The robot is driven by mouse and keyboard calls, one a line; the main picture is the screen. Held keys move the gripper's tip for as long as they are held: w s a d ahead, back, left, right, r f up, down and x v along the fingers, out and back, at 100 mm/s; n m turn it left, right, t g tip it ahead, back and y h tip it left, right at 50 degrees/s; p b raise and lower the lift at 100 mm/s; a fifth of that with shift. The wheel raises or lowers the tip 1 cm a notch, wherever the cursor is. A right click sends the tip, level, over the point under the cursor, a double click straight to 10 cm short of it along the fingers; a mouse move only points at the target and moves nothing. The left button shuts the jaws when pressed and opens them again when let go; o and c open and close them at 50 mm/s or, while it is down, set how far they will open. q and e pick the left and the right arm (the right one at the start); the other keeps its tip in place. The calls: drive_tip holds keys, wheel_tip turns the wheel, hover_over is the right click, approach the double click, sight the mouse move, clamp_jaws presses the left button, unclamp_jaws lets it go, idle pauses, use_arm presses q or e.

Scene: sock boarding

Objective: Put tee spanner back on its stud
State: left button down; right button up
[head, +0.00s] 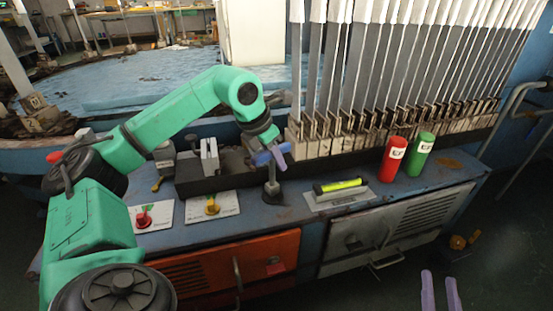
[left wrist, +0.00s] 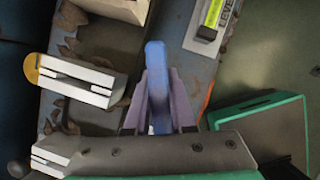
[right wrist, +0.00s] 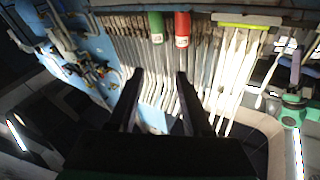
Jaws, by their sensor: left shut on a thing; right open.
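My left gripper (head: 268,156) is shut on a blue bar, which looks like the handle of the tee spanner (left wrist: 156,60). In the left wrist view the bar lies between the two purple fingers. In the head view, a dark upright post on a small base (head: 271,192), perhaps the stud, stands on the bench directly below this gripper. Whether the spanner touches or sits on it I cannot tell; the fingers hide the join. My right gripper (head: 440,290) is open and empty, low in front of the bench at the right; its fingers also show in the right wrist view (right wrist: 157,95).
A spirit level with a yellow-green vial (head: 338,187) lies right of the post. Red (head: 392,160) and green (head: 419,155) cylinders stand further right. Two white plates with a red knob (head: 144,217) and a yellow knob (head: 212,207) lie left. A row of tall boards stands behind.

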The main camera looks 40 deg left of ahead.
use_arm(q)
drive_tip(key=shift+f, duration=0.15)
use_arm(e)
drive_tip(key=shift+w+d+r+t, duration=0.1)
drive_tip(key=shift+w+r+t, duration=0.1)
drive_tip(key=shift+r, duration=0.4)
drive_tip(key=shift+w+d+r+t, duration=0.1)
drive_tip(key=shift+r+t, duration=0.1)
drive_tip(key=shift+r, duration=0.4)
drive_tip(key=shift+r, duration=0.25)
use_arm(q)
drive_tip(key=shift+f, duration=0.2)
use_arm(e)
drive_tip(key=shift+w+r+t, duration=0.2)
drive_tip(key=shift+r+t, duration=0.2)
drive_tip(key=shift+r, duration=0.45)
drive_tip(key=shift+d+r, duration=0.1)
drive_tip(key=shift+r, duration=0.1)
use_arm(q)
drive_tip(key=c, duration=0.8)
unclamp_jaws()
drive_tip(key=shift+o, duration=0.2)
drive_tip(key=shift+f, duration=0.1)
use_arm(e)
drive_tip(key=shift+w+r+t, duration=0.1)
drive_tip(key=shift+r+t, duration=0.2)
drive_tip(key=shift+r, duration=0.35)
drive_tip(key=shift+f, duration=0.1)
